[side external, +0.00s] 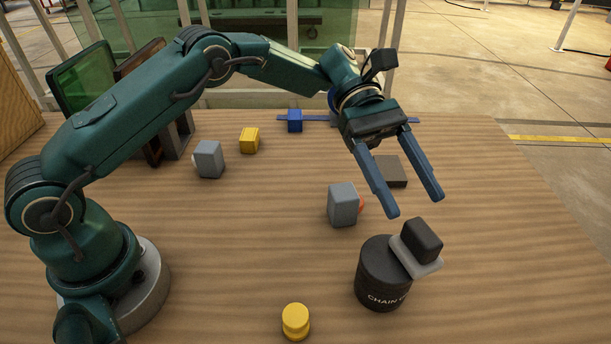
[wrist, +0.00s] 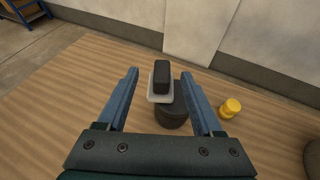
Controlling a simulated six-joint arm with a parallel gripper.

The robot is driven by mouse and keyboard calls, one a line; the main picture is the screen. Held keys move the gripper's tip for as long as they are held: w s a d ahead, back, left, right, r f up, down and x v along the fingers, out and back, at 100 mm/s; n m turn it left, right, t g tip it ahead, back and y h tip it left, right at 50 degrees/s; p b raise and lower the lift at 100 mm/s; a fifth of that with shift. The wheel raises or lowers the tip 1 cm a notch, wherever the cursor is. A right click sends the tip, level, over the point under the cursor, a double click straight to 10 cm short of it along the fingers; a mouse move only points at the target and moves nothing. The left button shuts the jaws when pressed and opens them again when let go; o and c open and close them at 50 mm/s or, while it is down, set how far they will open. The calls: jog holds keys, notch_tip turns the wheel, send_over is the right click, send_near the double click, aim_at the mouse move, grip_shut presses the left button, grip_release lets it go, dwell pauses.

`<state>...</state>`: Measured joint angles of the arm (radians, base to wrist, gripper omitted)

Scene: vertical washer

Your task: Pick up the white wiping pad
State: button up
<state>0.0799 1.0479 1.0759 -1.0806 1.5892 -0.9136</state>
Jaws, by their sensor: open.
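The white wiping pad (side external: 422,262) is a thin pale slab with a dark block-shaped handle (side external: 423,239) on top. It rests tilted on or against a black round container (side external: 382,277) lettered "CHAIN"; the exact contact is unclear. My gripper (side external: 419,206) is open and empty, above and behind the pad in the side view, fingers pointing down toward it. In the wrist view the pad (wrist: 151,95) and its dark handle (wrist: 162,74) show between the two open fingers (wrist: 160,75), with the black container (wrist: 173,116) below.
A grey block (side external: 342,204) with an orange bit behind it stands left of the container. A yellow round piece (side external: 295,321) stands in front. A dark flat plate (side external: 390,171) lies behind my gripper. Grey (side external: 208,159), yellow (side external: 249,140) and blue (side external: 294,120) blocks stand farther back. The table's right side is clear.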

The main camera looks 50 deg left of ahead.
aim_at(417, 223)
jog(key=shift+s+f, duration=0.15)
jog(key=shift+f, duration=0.45)
jog(key=shift+s+d+f, duration=0.1)
jog(key=shift+d+f, duration=0.1)
jog(key=shift+d, duration=0.05)
jog(key=shift+x, duration=2.35)
jog(key=shift+s, duration=0.1)
grip_shut()
